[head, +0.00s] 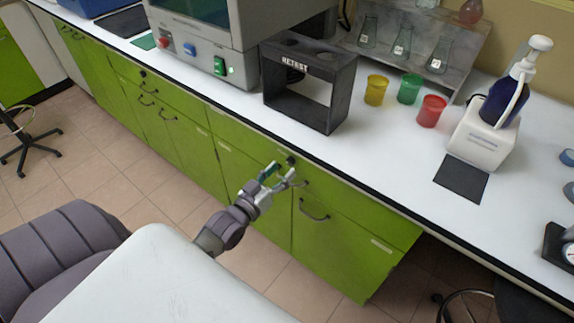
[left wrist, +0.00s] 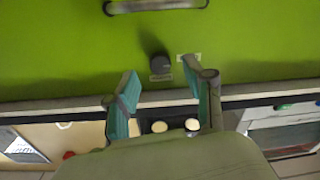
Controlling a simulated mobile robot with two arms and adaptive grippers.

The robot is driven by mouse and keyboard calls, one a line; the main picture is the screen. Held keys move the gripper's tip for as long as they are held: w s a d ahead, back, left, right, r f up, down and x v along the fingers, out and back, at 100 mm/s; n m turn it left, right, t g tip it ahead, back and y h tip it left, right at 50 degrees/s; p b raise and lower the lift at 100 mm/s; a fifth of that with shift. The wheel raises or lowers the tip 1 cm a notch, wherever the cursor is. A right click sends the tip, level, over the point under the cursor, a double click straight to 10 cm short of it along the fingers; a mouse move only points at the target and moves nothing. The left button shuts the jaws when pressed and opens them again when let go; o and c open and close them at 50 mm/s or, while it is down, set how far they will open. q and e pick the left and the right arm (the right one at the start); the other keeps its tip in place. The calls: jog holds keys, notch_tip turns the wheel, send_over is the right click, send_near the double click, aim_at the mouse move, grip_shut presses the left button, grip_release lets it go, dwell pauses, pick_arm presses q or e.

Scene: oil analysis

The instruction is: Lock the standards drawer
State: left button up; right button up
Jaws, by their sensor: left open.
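The green drawer front (head: 345,192) lies under the counter edge and looks closed. A small black lock knob (head: 291,160) sits near its top edge. In the left wrist view the drawer (left wrist: 250,45) appears upside down, with the round dark knob (left wrist: 160,65) between small labels and the drawer handle (left wrist: 155,5) at the top. My left gripper (head: 282,172) is open in front of the drawer, close to the knob. Its teal-padded fingers (left wrist: 160,72) appear on either side of the knob; contact cannot be told. My right gripper is not in view.
The white counter (head: 385,140) overhangs the drawers with a dark edge. A black RETEST rack (head: 345,95) and yellow (head: 376,90), green (head: 410,88) and red (head: 432,110) cups stand on it. A door handle (head: 313,213) sticks out below the drawer.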

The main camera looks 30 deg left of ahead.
aim_at(289, 164)
pick_arm(q)
jog(key=shift+w, duration=1.6)
grip_shut()
